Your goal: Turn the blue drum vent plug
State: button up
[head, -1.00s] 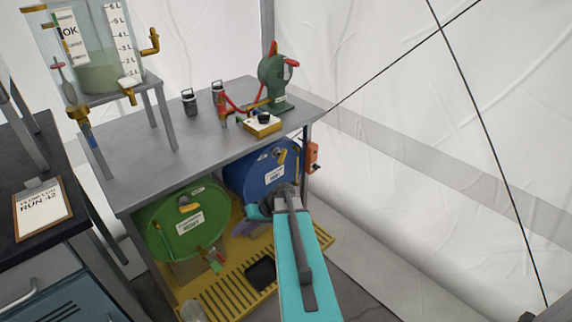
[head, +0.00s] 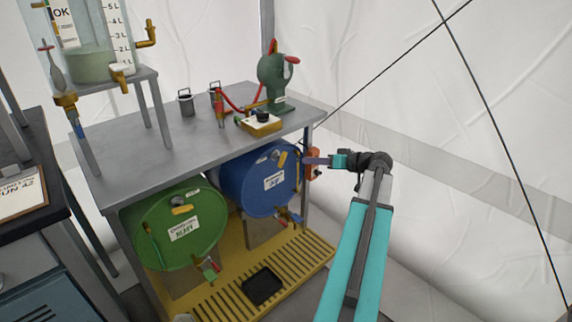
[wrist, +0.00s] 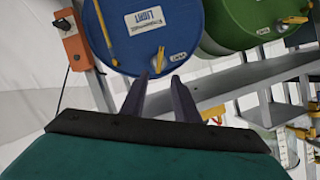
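The blue drum (head: 252,188) lies on its side under the grey bench, with its round face toward me. Its yellow vent plug handle (head: 282,160) is near the top of that face. In the wrist view, the blue drum (wrist: 142,22) fills the upper middle, and the yellow plug handle (wrist: 159,60) stands beside a small white vent tag (wrist: 179,57). My gripper (head: 304,161) is at the right of the drum face, pointing left at about the plug's height. In the wrist view, my gripper (wrist: 159,78) is open, its two fingertips apart just short of the handle. Contact is not clear.
The green drum (head: 162,238) lies to the left on the yellow grated tray (head: 305,250). An orange box (head: 312,163) is on the bench leg close to my gripper. The bench top (head: 165,125) overhangs the drums. A tap (head: 287,216) projects low on the blue drum.

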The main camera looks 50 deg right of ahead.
aim_at(280, 158)
dwell(0.4)
jog(key=b+x, duration=0.2)
jog(key=x, duration=1.1)
jog(key=shift+w+f+b, duration=0.15)
jog(key=shift+w+b, duration=0.15)
jog(key=shift+c, duration=0.3)
grip_shut()
